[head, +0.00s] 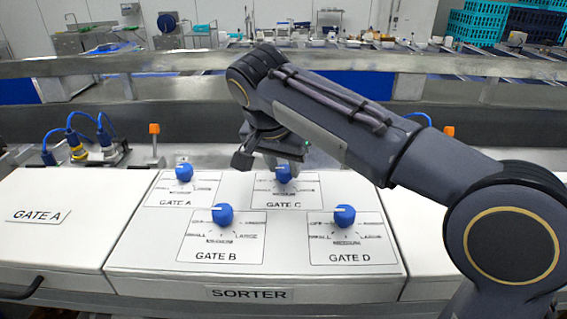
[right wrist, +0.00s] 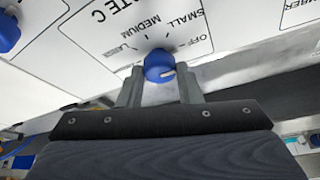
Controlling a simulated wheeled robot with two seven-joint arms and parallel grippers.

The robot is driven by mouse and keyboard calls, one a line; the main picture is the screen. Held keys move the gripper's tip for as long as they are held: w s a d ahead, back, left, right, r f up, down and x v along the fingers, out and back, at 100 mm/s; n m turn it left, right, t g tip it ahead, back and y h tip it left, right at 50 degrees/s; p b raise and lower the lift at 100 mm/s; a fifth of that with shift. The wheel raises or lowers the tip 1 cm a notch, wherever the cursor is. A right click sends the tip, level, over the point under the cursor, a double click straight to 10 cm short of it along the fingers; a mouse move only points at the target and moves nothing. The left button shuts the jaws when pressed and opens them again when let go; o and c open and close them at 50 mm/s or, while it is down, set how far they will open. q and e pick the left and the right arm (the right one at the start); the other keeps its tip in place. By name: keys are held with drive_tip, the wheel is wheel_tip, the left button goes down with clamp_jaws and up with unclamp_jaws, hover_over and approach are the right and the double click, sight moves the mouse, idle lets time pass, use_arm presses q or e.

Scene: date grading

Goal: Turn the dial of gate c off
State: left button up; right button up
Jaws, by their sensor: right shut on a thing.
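The blue dial of gate C (head: 283,174) sits on the white sorter panel (head: 130,252), in the back row at right, partly hidden by my right gripper (head: 272,160). In the right wrist view the dial (right wrist: 157,62) is between the two grey fingers of my right gripper (right wrist: 160,74), which is shut on it. Its white pointer mark faces right in that view, towards the side with the OFF label; its exact alignment is hard to tell. The gate C label plate (right wrist: 105,35) shows SMALL, MEDIUM and OFF. My left gripper is not in view.
Blue dials of gate A (head: 184,172), gate B (head: 224,214) and gate D (head: 345,215) stand close by on the panel. A GATE A cover (head: 50,235) lies to the left. Orange-topped posts (head: 154,130) and blue cables stand behind.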

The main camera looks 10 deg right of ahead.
idle(0.5)
drive_tip(key=o, duration=1)
drive_tip(key=v, duration=0.8)
drive_tip(key=shift+f, duration=0.1)
